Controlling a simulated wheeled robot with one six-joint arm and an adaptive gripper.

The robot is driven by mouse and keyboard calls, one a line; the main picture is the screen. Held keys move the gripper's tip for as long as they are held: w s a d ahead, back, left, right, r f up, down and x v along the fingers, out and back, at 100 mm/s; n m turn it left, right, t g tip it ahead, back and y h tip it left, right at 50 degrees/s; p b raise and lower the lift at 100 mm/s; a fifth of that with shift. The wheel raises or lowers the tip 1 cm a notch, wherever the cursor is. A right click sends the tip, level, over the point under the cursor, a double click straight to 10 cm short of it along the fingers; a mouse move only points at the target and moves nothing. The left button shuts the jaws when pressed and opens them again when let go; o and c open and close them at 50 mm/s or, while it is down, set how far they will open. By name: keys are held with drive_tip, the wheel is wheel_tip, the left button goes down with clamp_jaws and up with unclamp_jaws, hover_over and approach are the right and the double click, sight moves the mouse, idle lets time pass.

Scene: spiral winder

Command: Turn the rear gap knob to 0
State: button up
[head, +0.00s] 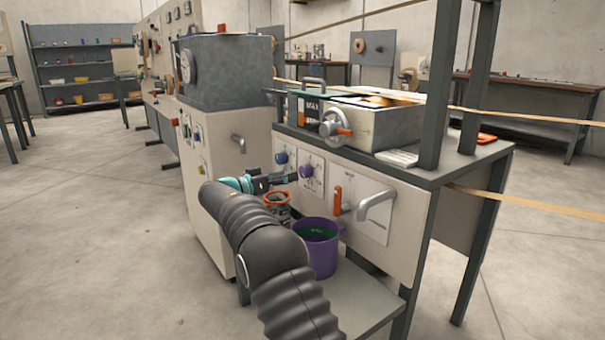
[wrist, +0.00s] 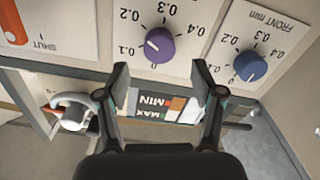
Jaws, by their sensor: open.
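The purple knob (head: 305,171) sits on the machine's front panel, right of the blue knob (head: 281,157). In the wrist view the purple knob (wrist: 160,45) has a dial with 0.1 to 0.4 showing, and its pale mark appears to face the 0.1 side. Its title is out of view. The blue knob (wrist: 250,66) sits on a plate reading FRONT mm. My gripper (head: 294,178) is just in front of the panel near the purple knob. In the wrist view my gripper (wrist: 160,68) is open and empty, its fingertips spread beneath the purple knob, not around it.
An orange lever (head: 337,200) and a grey pipe handle (head: 377,204) stick out right of the knobs. Below stand a purple bucket (head: 318,252) of green liquid and an orange-rimmed can (head: 277,205). A handwheel (head: 335,128) is above. A MIN/MAX panel (wrist: 165,104) shows between my fingers.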

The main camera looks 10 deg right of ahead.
sight(302, 172)
drive_tip(key=shift+x, duration=3.2)
drive_tip(key=c, duration=1.1)
